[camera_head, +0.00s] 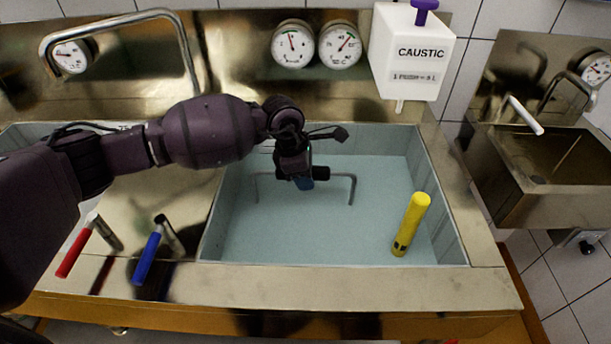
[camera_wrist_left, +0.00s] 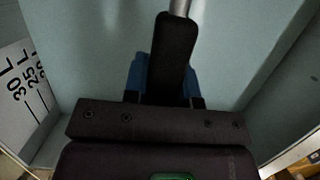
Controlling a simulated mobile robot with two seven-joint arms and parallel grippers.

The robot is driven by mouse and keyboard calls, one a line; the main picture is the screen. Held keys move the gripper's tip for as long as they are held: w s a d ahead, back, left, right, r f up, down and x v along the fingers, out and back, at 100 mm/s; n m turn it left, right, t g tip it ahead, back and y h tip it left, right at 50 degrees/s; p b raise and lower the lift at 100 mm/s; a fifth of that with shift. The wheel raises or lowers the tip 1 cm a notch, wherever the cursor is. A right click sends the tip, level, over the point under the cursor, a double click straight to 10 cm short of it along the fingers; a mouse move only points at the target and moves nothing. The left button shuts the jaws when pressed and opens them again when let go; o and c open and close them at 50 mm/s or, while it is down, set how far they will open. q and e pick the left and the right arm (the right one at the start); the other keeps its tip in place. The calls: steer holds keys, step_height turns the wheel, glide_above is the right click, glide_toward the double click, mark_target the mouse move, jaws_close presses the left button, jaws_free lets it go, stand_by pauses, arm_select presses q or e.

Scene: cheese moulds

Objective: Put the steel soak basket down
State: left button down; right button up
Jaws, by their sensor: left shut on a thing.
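The steel soak basket shows only as its bent handle (camera_head: 351,190) over the pale blue sink (camera_head: 385,158). Its body is hidden; I cannot tell whether it lies under cloudy liquid. My left gripper (camera_head: 305,181), on the arm from the left, points down into the sink and is shut on the handle's top bar. In the left wrist view, the gripper (camera_wrist_left: 166,85) has blue pads, and a grey bar (camera_wrist_left: 184,8) runs out beyond it. My right gripper is not in view.
A yellow cylinder (camera_head: 411,225) stands tilted in the sink's front right. Red (camera_head: 74,252) and blue (camera_head: 147,258) tap levers are at front left. A caustic dispenser (camera_head: 415,50) hangs behind. Litre marks (camera_wrist_left: 28,80) show on a white panel. A smaller sink (camera_head: 550,170) is right.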

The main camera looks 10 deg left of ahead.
arm_select(q)
steer(key=shift+r, duration=0.1)
steer(key=c, duration=1.4)
jaws_free()
steer(key=shift+f, duration=0.2)
steer(key=o, duration=0.5)
steer(key=shift+r, duration=0.25)
steer(key=p+v, duration=0.1)
steer(key=v, duration=0.9)
steer(key=shift+a+r, duration=0.1)
steer(key=shift+r, duration=0.25)
steer(key=shift+a+r, duration=0.15)
steer(key=shift+r, duration=0.4)
